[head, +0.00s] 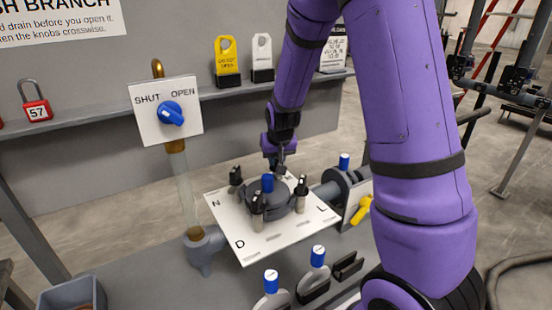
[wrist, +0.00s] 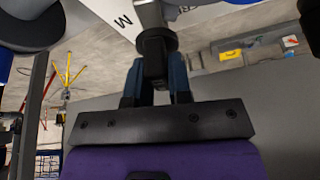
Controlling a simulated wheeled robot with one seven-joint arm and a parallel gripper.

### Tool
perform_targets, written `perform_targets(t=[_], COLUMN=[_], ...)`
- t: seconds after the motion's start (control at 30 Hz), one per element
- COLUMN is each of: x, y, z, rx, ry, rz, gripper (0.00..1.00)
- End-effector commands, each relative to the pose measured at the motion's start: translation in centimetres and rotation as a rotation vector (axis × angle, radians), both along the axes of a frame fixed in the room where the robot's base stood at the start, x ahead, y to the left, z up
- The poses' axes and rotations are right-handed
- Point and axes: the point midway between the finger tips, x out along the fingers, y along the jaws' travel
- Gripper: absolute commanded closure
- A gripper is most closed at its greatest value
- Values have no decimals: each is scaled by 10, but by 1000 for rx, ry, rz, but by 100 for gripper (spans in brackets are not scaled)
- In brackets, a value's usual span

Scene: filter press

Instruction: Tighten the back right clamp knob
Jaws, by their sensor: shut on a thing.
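The filter press housing (head: 284,201) is a dark round body with a blue cap (head: 267,183), standing on a white plate lettered N, D and L. Black clamp knobs stand around it at back left (head: 236,175), front left (head: 258,199) and front right (head: 301,184). My gripper (head: 279,156) comes down from above at the back right of the housing. In the wrist view the blue fingers of my gripper (wrist: 156,74) are shut on a black knob, the back right clamp knob (wrist: 155,47), on a grey rod. In the head view my gripper mostly hides this knob.
A blue valve handle (head: 171,114) on a SHUT/OPEN sign stands at left and points towards OPEN. A yellow lever (head: 361,210) sits right of the plate. Blue-capped fittings (head: 318,256) stand in front. A shelf behind holds tags and a red padlock (head: 37,105).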

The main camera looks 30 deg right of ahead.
Motion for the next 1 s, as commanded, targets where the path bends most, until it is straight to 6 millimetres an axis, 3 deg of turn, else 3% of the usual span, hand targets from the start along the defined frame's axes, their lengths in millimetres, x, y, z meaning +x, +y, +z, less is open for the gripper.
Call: perform_targets(t=[1.0], x=[0], y=[1], z=[-1], rx=[-1], ry=[1], rz=[-490], gripper=[100])
